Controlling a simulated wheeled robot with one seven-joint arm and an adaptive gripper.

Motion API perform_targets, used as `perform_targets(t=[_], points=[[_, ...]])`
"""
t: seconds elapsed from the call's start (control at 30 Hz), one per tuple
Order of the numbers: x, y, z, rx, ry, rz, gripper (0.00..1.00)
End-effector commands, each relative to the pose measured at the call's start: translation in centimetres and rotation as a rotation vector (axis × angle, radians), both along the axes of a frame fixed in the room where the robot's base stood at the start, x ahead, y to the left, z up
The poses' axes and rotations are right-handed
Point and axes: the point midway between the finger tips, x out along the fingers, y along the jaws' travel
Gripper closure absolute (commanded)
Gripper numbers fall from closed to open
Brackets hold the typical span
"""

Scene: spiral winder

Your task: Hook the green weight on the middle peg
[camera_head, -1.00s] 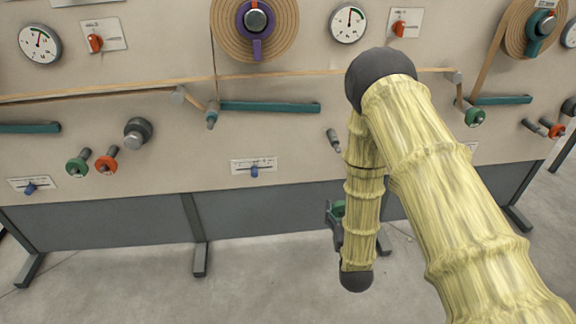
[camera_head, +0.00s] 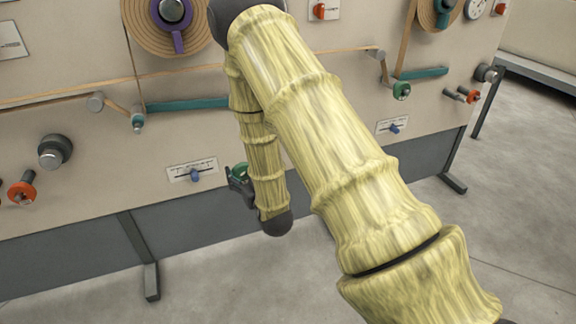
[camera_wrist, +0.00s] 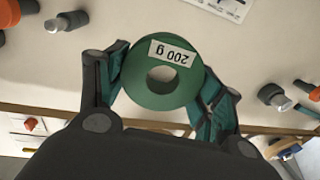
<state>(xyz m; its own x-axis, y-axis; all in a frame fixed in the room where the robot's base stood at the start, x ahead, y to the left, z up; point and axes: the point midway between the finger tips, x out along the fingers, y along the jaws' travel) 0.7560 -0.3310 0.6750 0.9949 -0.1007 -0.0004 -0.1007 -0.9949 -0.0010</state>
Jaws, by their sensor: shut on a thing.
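My gripper (camera_wrist: 160,92) is shut on the green weight (camera_wrist: 178,94), a ring with a round hole and a "200 g" label that appears upside down in the wrist view. The fingers grip its two sides. In the head view the weight (camera_head: 240,171) shows small beside my dark gripper (camera_head: 238,184), low and to the right of the middle scale, with my arm in front of the panel. The middle peg is not visible in the head view; my arm covers part of that area. A bare grey peg (camera_wrist: 68,22) stands left of the weight in the wrist view.
A middle scale plate with a blue slider (camera_head: 192,170) is on the panel. A red weight (camera_head: 22,188) and a dark knob (camera_head: 55,151) stand out at left; another red weight (camera_head: 470,96) is at right. A teal bar (camera_head: 187,104) crosses the panel. Floor in front is clear.

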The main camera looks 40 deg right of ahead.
Motion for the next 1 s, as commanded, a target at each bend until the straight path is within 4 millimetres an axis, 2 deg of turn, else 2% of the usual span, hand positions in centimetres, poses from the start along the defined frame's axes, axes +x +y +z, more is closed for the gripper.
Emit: perform_targets(t=[0.03, 0.2, 0.4, 0.5, 0.67, 1.0], points=[[-0.1, -2.2, -0.1, 0.001, -0.005, -0.021, 0.93], [-1.1, -8.5, 1.2, 0.003, -0.004, -0.072, 0.93], [-2.9, -13.6, 1.9, 0.004, -0.002, -0.115, 0.93], [-3.5, -14.9, 2.0, 0.002, 0.0, -0.127, 0.93], [-3.6, -15.7, 2.2, 0.002, -0.001, -0.133, 0.93], [-1.8, -16.0, 1.9, 0.001, 0.0, -0.131, 0.93]])
